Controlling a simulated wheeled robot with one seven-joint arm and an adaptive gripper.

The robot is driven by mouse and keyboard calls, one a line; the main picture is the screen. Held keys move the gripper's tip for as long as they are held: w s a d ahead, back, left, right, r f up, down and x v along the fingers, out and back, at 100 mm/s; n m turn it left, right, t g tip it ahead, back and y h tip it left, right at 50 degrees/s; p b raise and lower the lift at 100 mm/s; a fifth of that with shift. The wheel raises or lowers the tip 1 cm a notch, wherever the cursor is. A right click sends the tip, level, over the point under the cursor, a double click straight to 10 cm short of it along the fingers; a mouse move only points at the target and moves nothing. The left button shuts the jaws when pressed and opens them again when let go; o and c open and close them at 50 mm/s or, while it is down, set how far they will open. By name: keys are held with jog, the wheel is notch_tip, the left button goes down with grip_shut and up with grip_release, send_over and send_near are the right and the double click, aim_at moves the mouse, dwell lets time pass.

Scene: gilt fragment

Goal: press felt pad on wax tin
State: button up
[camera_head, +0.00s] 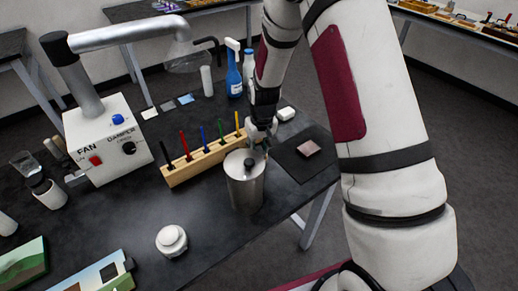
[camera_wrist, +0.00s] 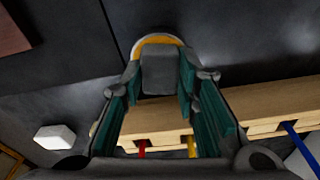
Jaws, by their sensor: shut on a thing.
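My gripper (camera_head: 262,138) is low over the table, just behind a steel canister and at the right end of the pen rack. In the wrist view its teal-lined fingers (camera_wrist: 160,95) are closed on a grey block, which looks like the felt pad (camera_wrist: 158,72). Behind the pad shows a round thing with an orange-yellow inside and pale rim, likely the wax tin (camera_wrist: 157,39). The pad covers most of it. I cannot tell whether they touch. The head view does not clearly show the pad or tin.
The steel canister (camera_head: 245,190) stands close in front of my gripper. The wooden pen rack (camera_head: 195,168) is left of it. A white block (camera_head: 286,113) and a dark mat (camera_head: 296,168) with a pinkish block (camera_head: 308,148) lie to the right. A white jar (camera_head: 171,241) stands in front.

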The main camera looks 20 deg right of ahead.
jog(key=shift+r+p, duration=1)
jog(key=shift+r, duration=2.45)
jog(key=shift+r, duration=0.1)
